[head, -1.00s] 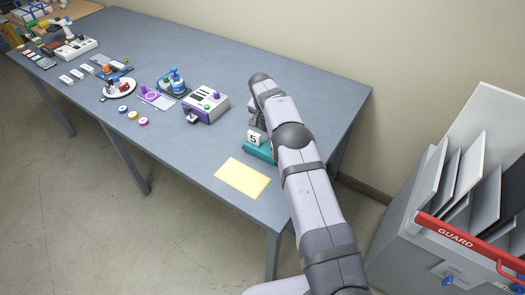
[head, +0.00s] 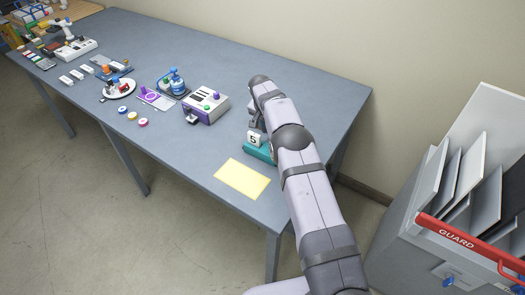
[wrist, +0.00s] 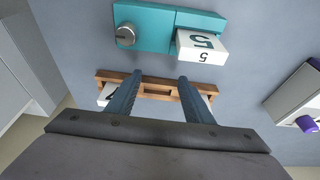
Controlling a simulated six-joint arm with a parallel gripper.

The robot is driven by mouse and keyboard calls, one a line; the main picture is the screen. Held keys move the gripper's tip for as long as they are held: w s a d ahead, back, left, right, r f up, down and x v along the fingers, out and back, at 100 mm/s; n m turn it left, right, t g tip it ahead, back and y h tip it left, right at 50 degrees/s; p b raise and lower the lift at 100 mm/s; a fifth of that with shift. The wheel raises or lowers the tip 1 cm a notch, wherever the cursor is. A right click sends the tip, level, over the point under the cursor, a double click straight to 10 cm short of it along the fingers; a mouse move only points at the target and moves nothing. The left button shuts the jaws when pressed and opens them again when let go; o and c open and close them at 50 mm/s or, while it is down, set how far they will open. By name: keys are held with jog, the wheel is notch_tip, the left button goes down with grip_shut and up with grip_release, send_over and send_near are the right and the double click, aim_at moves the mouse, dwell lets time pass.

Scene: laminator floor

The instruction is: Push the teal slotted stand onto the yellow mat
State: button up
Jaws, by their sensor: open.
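The teal slotted stand (head: 258,152) is on the table behind the yellow mat (head: 240,178), apart from it. My arm covers its right part in the head view. It bears a white block marked 5 (head: 254,140). In the wrist view the stand (wrist: 146,28) lies across the top, with a round metal knob on its left and the 5 block on its right. My gripper (wrist: 159,80) is open, its two fingers apart and short of the stand in that view. The fingers overlap a brown wooden piece (wrist: 154,92); I cannot tell if they touch it. The mat is outside the wrist view.
A white and purple device (head: 206,107) stands left of the stand. Several small discs and other devices stand farther left. The table around the mat is clear; its front edge is close to the mat. A guarded cabinet (head: 440,240) stands at right.

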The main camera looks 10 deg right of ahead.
aim_at(260, 150)
jog(key=shift+f+b, duration=1.4)
jog(key=shift+f, duration=0.55)
jog(key=shift+r, duration=0.75)
dwell(0.4)
jog(key=shift+s+a, duration=0.1)
jog(key=shift+a, duration=0.05)
jog(key=shift+s+a, duration=0.75)
jog(key=shift+s+a, duration=0.1)
jog(key=shift+s, duration=0.05)
jog(key=shift+s+a+f, duration=0.1)
jog(key=shift+s+a, duration=0.7)
jog(key=shift+s+a, duration=0.1)
dwell(0.5)
jog(key=shift+s+a, duration=0.75)
jog(key=shift+a, duration=0.05)
jog(key=shift+s+a, duration=0.1)
dwell(0.3)
